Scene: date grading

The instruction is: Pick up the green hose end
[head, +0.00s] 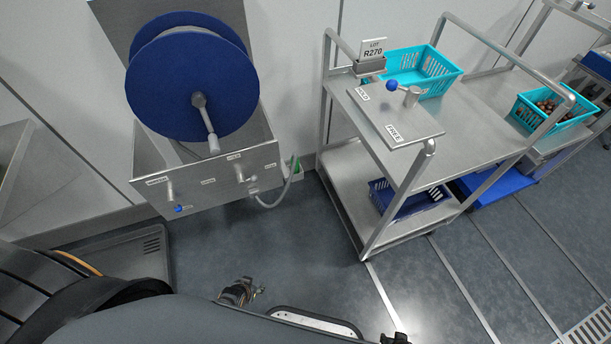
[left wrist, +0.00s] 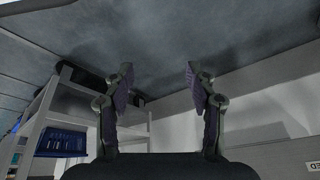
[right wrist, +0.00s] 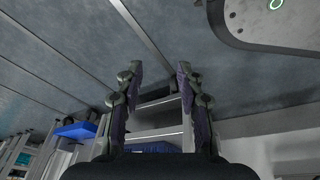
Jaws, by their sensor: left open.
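The green hose end (head: 297,169) shows small in the head view, at the right side of the steel hose-reel cabinet, close to the wall. A grey hose (head: 287,190) curves up to it from the cabinet's underside. I cannot make out the green end in either wrist view. My left gripper (head: 240,291) is low over the floor, in front of and well apart from the hose. Its fingers are spread and empty in the left wrist view (left wrist: 160,75). My right gripper's fingers (right wrist: 159,75) are spread with nothing between them in the right wrist view.
The cabinet (head: 205,180) carries a big blue reel (head: 185,85) and small handles. A steel cart (head: 345,205) stands to its right, with a turquoise basket (head: 448,75) on top and a dark blue crate (head: 430,198) below. The floor (head: 300,265) between is clear.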

